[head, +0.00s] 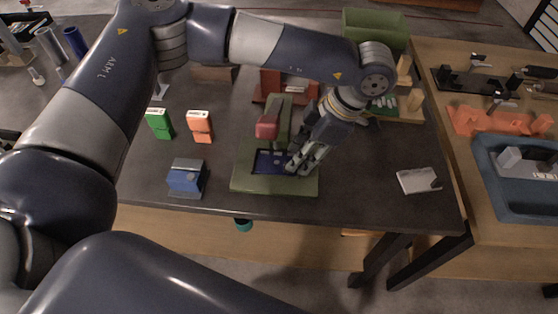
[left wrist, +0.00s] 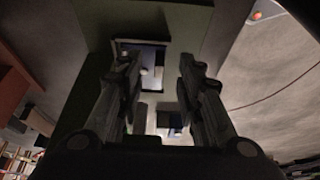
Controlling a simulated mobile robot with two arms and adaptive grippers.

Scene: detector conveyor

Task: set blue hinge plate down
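The blue hinge plate (head: 268,162) lies flat in the recess of the green fixture (head: 246,184) at the table's middle, below a post with a red block. My left gripper (head: 297,167) is low over the fixture, at the plate's right side. In the left wrist view, the gripper's two fingers (left wrist: 158,62) are spread apart with a gap between them. The plate (left wrist: 152,56) shows in its square recess beyond the tips, partly hidden by one finger. I cannot tell whether a finger touches it. My right gripper is not in view.
A blue block (head: 187,178) stands left of the fixture. Green (head: 159,124) and orange (head: 200,128) devices stand behind it. A light grey bracket (head: 418,181) lies on the right. A green bin (head: 377,28) is at the back. The tabletop between fixture and bracket is clear.

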